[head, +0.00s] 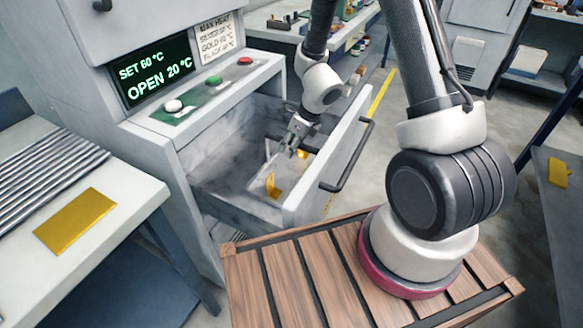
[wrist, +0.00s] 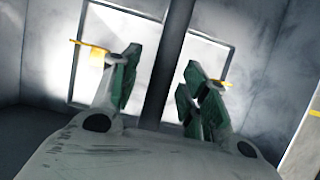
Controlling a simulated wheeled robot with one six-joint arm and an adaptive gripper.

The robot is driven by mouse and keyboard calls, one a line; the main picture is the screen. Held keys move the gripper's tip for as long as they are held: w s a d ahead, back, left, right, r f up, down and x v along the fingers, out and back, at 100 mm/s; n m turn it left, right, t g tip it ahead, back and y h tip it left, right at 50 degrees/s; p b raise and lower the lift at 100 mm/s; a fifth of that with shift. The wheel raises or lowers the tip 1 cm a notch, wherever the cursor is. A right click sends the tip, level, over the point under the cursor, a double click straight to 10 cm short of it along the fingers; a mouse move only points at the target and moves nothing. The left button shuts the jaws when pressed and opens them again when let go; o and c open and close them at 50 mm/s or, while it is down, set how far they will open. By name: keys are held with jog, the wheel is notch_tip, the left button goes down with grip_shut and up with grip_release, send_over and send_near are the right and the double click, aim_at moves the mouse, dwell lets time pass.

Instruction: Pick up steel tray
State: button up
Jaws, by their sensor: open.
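The steel tray (head: 257,182) looks like a pale, flat piece with yellow end parts, low inside the open drawer (head: 205,190). My gripper (head: 292,150) is over the drawer, pointing down, and partly covers the tray. In the wrist view the tray (wrist: 213,55) shows as a bright panel beyond the fingers, with yellow parts at left and right. My gripper is open there (wrist: 157,88), with green-padded fingers apart. A dark bar (wrist: 170,50) runs between the fingers in that view. I cannot tell whether anything touches it.
The drawer's front wall has a dark handle (head: 347,165). The machine's display (head: 152,80) reads SET 60 °C and OPEN 20 °C. A yellow plate (head: 75,221) lies on the left table. A slatted wooden surface (head: 290,285) is in front. Floor shows beyond the drawer.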

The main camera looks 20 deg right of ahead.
jog(key=shift+f, duration=0.15)
grip_shut()
dwell(0.4)
